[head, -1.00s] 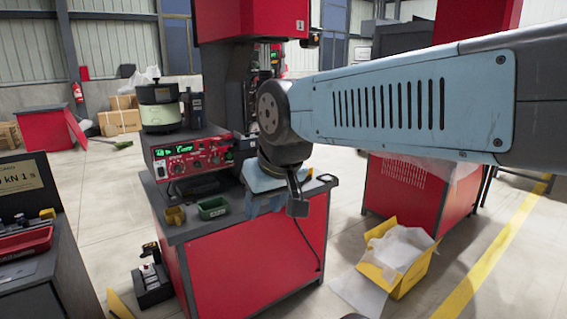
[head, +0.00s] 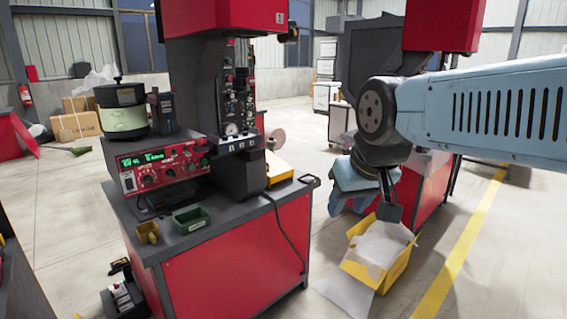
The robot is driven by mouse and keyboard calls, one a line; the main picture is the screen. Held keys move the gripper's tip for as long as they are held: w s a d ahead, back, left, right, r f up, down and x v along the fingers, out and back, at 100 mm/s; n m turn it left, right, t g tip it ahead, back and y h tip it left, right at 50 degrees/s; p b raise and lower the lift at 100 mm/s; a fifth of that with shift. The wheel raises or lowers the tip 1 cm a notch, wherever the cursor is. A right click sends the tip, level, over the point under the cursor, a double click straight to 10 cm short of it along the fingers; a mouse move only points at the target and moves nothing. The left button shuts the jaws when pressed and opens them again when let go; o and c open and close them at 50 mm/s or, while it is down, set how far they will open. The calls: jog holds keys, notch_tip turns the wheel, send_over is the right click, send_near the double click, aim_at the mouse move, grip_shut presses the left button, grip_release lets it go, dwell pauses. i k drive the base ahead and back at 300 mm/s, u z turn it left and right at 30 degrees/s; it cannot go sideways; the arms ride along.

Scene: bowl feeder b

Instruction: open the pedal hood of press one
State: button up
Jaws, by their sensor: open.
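The red and black press (head: 238,110) stands on a red workbench (head: 240,255) in the head view. A black foot pedal unit (head: 124,292) sits on the floor at the lower left, beside the bench's left front. It is cut off by the bottom edge, and I cannot tell clearly how its hood stands. My gripper (head: 390,212) is to the right of the bench, well apart from the pedal. It points down in front of the yellow box and is open; I see nothing held in it.
The bench top carries a red control unit (head: 165,165), a green tray (head: 191,220) and a yellow cup (head: 147,233). A black cable (head: 285,230) hangs down the bench front. An open yellow box (head: 395,270) with white wrapping lies on the floor at right. A yellow line (head: 455,260) runs beyond it.

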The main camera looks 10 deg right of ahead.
aim_at(278, 170)
jog(key=z, duration=0.1)
jog(key=i, duration=1)
jog(key=u, duration=0.1)
jog(key=k, duration=0.65)
jog(key=z, duration=0.45)
jog(key=i, duration=1.65)
jog(key=u, duration=0.3)
